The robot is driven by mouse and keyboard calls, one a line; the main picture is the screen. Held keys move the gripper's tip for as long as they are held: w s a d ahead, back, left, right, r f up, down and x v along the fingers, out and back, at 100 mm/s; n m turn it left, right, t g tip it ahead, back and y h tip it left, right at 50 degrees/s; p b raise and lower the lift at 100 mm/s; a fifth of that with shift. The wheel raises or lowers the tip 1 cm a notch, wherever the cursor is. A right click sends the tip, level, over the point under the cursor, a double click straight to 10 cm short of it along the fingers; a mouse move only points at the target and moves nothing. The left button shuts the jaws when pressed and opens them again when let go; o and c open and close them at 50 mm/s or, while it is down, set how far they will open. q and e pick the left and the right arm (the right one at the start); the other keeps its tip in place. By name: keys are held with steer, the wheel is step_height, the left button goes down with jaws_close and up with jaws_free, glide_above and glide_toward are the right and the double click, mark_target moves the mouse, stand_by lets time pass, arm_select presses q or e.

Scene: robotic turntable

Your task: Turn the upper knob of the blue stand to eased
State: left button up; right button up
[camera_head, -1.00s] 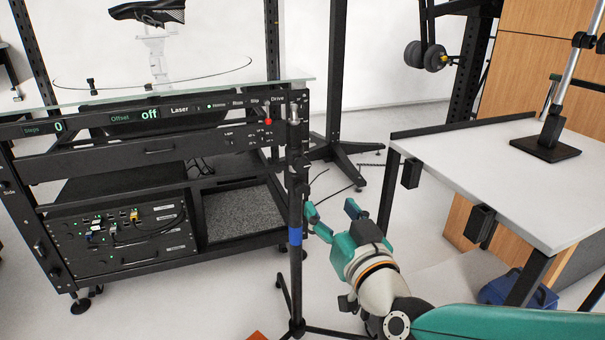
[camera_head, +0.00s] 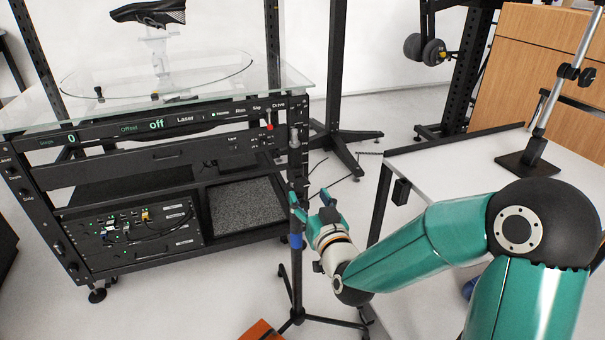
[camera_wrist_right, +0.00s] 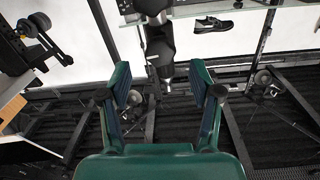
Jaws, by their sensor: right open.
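The stand with the blue band (camera_head: 295,241) is a thin dark upright pole on splayed black legs, in front of the rack's right corner. My right gripper (camera_head: 315,207) is open, just right of the pole and a little above the blue band. One finger overlaps or nearly meets the pole in the head view; I cannot tell whether it touches. In the right wrist view the open fingers (camera_wrist_right: 161,90) have a dark upright part (camera_wrist_right: 160,45) beyond and between them. The upper knob and its setting are too small or hidden to read. My left gripper is out of view.
The black rack (camera_head: 165,165) with a glass-topped turntable (camera_head: 215,85) and a shoe (camera_head: 150,12) stands left of the pole. A white table (camera_head: 445,165) with a clamp stand (camera_head: 530,150) is at right. An orange object (camera_head: 262,331) lies on the floor at the bottom.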

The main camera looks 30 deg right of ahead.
mark_target(303, 187)
steer(key=shift+p+x, duration=0.75)
steer(key=shift+x, duration=1.9)
steer(key=c, duration=1.2)
steer(key=shift+o, duration=0.2)
steer(key=shift+f+m+b, duration=0.25)
steer(key=shift+m+b, duration=0.05)
steer(key=shift+b, duration=0.65)
steer(key=shift+r, duration=0.2)
steer(key=o, duration=1.2)
steer(key=shift+c, duration=0.2)
